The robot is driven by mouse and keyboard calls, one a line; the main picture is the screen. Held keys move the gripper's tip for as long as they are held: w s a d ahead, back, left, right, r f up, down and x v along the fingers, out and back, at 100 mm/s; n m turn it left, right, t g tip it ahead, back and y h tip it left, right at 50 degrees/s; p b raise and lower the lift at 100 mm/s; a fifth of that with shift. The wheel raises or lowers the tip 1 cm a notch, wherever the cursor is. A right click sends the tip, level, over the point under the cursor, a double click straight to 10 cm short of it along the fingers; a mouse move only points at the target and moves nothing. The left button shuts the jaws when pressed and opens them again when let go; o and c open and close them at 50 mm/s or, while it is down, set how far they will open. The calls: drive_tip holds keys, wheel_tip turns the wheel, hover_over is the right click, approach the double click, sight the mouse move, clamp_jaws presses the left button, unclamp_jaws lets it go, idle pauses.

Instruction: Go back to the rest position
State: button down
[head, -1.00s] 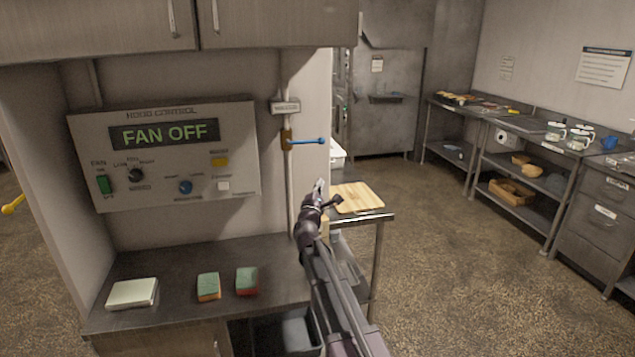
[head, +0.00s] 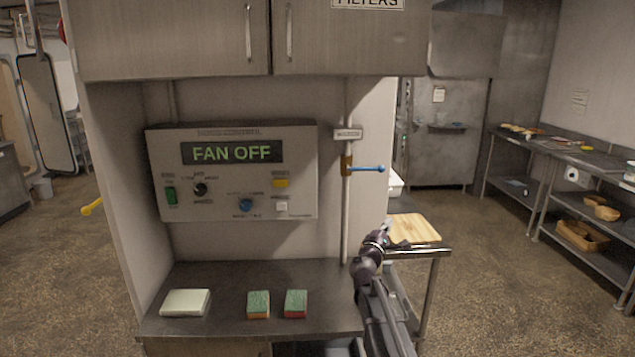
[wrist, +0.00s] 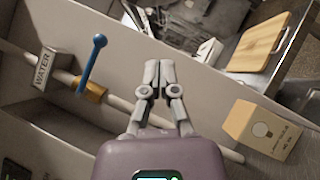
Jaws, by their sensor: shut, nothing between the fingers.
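My gripper (head: 386,230) is at the right of the counter in the head view, near the wall corner and in front of the wooden board. In the wrist view my gripper (wrist: 152,66) is shut with its fingertips together and holds nothing. A blue-handled valve (wrist: 92,62) on the pipe is to its left there, apart from it. The same valve (head: 366,168) is above my gripper in the head view. The hood control panel (head: 232,180) reads FAN OFF.
A counter (head: 225,275) holds a pale block (head: 186,303) and two sponges (head: 258,304). A wooden board (head: 413,229) lies on a steel table behind my gripper. A carton (wrist: 262,130) shows in the wrist view. Cabinets (head: 180,40) hang above. Open floor lies to the right.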

drive_tip(key=s+d+f+m+g+y, duration=0.1)
drive_tip(key=s+d+f+m+g, duration=0.2)
drive_tip(key=s+f+m+g, duration=0.5)
drive_tip(key=s+d+f+m+g, duration=0.3)
drive_tip(key=s+f+m+g, duration=0.15)
drive_tip(key=s+f, duration=0.35)
drive_tip(key=s+a+f+m+g+y, duration=0.1)
drive_tip(key=s+a+f+y, duration=0.3)
drive_tip(key=s, duration=0.5)
drive_tip(key=s+a+f+m+g+y, duration=0.2)
drive_tip(key=s+a+f+g+y, duration=0.2)
drive_tip(key=s+a, duration=0.5)
drive_tip(key=y, duration=0.2)
drive_tip(key=shift+y, duration=0.3)
drive_tip(key=shift+g, duration=0.25)
